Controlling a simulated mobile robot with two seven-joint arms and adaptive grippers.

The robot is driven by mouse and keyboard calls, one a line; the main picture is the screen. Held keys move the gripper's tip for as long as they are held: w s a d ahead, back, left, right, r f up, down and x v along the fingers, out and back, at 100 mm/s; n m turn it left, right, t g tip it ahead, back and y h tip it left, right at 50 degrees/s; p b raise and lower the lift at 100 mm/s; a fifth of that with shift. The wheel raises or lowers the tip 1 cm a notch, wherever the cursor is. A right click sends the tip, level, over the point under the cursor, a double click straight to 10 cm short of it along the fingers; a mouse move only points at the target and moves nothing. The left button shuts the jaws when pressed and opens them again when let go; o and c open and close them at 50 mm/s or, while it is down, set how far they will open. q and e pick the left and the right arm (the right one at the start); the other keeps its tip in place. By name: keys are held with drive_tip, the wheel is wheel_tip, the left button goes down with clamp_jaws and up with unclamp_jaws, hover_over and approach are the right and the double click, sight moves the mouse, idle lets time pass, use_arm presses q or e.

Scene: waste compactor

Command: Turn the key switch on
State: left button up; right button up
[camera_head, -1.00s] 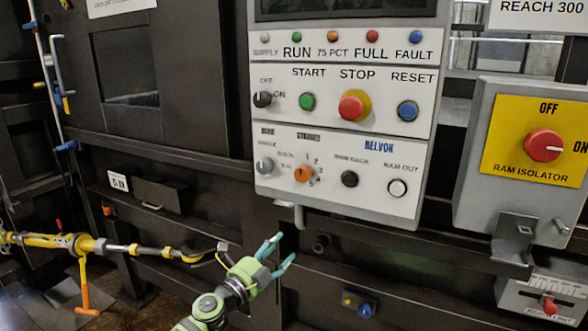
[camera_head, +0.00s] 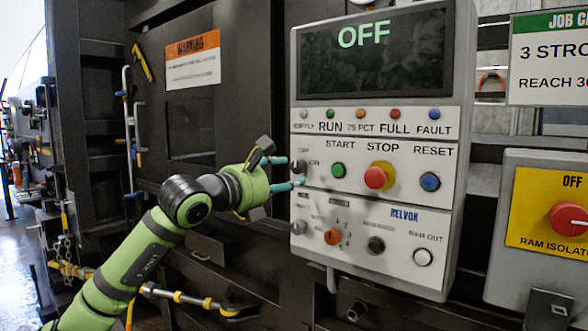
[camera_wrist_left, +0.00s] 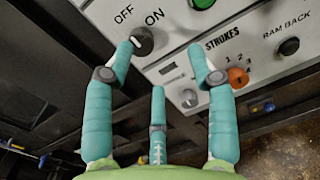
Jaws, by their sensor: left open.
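The key switch is a black round knob (camera_head: 299,167) at the upper left of the control panel (camera_head: 460,150), marked OFF and ON. In the left wrist view the black knob (camera_wrist_left: 143,41) shows a pale pointer slot, with ON to its right. My left gripper (camera_head: 297,173) is open at the panel's left edge, its teal fingers around the knob's height. In the left wrist view the left finger's tip overlaps the knob's edge; I cannot tell whether they touch. The panel screen (camera_head: 380,45) reads OFF. My right gripper is not in view.
The green START button (camera_head: 338,170), red STOP button (camera_head: 376,177) and blue RESET button (camera_head: 430,181) sit right of the switch. An orange selector (camera_head: 333,236) is below. The ram isolator (camera_head: 560,215) stands to the right. Dark machine walls lie behind.

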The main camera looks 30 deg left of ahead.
sight(296, 167)
use_arm(q)
drive_tip(key=shift+y, duration=0.6)
drive_tip(key=w+p, duration=0.1)
drive_tip(key=w, duration=0.1)
drive_tip(key=w+a+r+p, duration=0.1)
drive_tip(key=w, duration=0.1)
drive_tip(key=w+p, duration=0.1)
drive_tip(key=p, duration=0.1)
drive_tip(key=shift+w+a+r, duration=0.15)
drive_tip(key=shift+w+r, duration=0.05)
drive_tip(key=shift+w, duration=0.2)
drive_tip(key=shift+w+f, duration=0.15)
drive_tip(key=shift+w, duration=0.15)
clamp_jaws()
